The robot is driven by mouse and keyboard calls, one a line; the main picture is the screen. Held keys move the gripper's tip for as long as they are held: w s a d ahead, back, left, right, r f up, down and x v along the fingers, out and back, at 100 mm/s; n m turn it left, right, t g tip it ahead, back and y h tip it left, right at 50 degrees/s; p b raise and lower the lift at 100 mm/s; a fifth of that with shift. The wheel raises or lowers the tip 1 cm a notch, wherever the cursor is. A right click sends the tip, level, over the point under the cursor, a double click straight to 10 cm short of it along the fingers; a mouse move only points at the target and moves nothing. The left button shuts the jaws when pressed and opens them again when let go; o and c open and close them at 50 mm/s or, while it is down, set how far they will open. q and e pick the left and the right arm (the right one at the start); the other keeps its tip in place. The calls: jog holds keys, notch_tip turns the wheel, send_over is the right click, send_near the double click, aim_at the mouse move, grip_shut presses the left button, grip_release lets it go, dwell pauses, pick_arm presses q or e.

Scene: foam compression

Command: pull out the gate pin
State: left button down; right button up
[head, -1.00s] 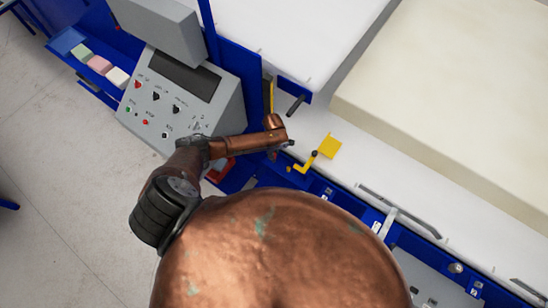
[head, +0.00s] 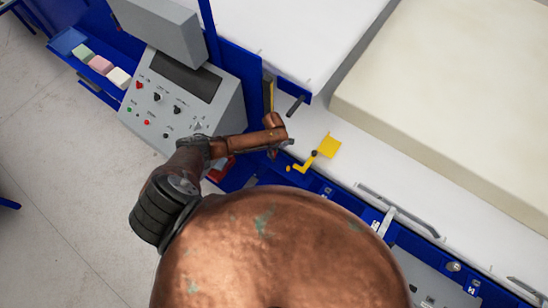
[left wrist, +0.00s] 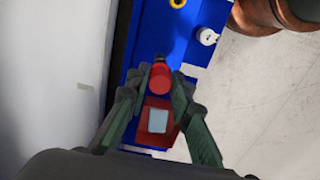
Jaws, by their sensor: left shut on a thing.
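In the left wrist view, a red cylindrical knob (left wrist: 159,79), which looks like the gate pin's handle, sits between the fingertips of my left gripper (left wrist: 160,85). The fingers are shut on it from both sides, over the blue frame (left wrist: 150,40). The pin's shaft is hidden, so I cannot tell how deep it sits. In the head view my left gripper (head: 272,150) is at the blue frame's edge beside the control panel, and the knob is hidden there. My right gripper is not in view.
A yellow latch (head: 328,147) is right of the gripper. A red block (left wrist: 155,117) with a pale face lies below the knob in the wrist view. The grey control panel (head: 180,100) stands left. A cream foam slab (head: 450,90) lies on the white bed (head: 365,168).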

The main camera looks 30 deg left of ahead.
pick_arm(q)
jog(key=shift+r, duration=0.1)
jog(key=shift+r, duration=2.4)
